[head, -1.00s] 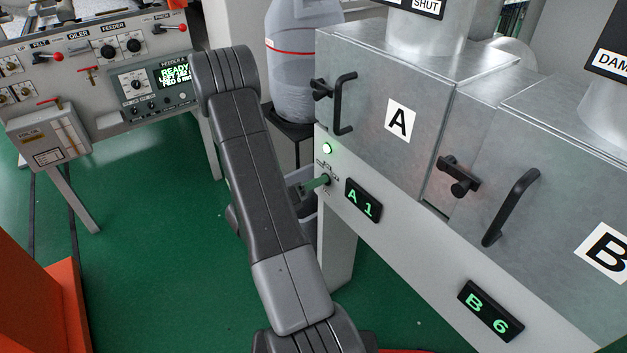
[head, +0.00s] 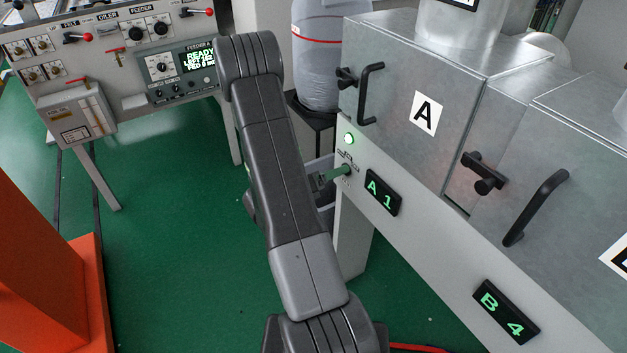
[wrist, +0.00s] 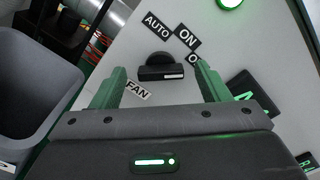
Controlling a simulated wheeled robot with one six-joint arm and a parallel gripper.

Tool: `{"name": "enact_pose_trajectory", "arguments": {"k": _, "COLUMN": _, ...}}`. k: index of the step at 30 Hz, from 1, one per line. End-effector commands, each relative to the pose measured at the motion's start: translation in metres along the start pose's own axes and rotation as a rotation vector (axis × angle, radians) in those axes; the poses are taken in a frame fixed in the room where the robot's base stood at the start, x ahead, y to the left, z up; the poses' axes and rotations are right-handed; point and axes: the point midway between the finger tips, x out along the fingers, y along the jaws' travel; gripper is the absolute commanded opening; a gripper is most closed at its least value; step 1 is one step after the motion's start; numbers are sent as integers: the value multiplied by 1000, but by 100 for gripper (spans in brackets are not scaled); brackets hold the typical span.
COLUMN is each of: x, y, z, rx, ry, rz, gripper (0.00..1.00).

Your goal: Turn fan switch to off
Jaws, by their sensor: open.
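The fan switch (wrist: 160,68) is a black rotary knob on a pale panel in the wrist view, with a raised bar lying roughly level and a white mark toward its right end. Labels AUTO, ON and a partly hidden one starting with O arc above and right of it; a FAN label (wrist: 138,91) is at lower left. My gripper (wrist: 161,74) is open, its green fingers on either side of the knob; contact cannot be told. In the head view my gripper (head: 333,174) is at the panel's left end, mostly behind my arm, and the knob is hard to make out.
A green lamp (head: 348,139) glows above the switch. Metal box A (head: 400,75) with a black handle (head: 369,94) overhangs the panel. A grey bin (wrist: 38,95) stands at left in the wrist view. An orange post (head: 45,270) is at far left; green floor is open between.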

Motion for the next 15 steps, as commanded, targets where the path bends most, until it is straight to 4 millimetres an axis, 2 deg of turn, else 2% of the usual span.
{"name": "enact_pose_trajectory", "arguments": {"k": 15, "x": -76, "y": 1, "z": 0, "rx": 0, "ry": -5, "rz": 4, "gripper": 69}}
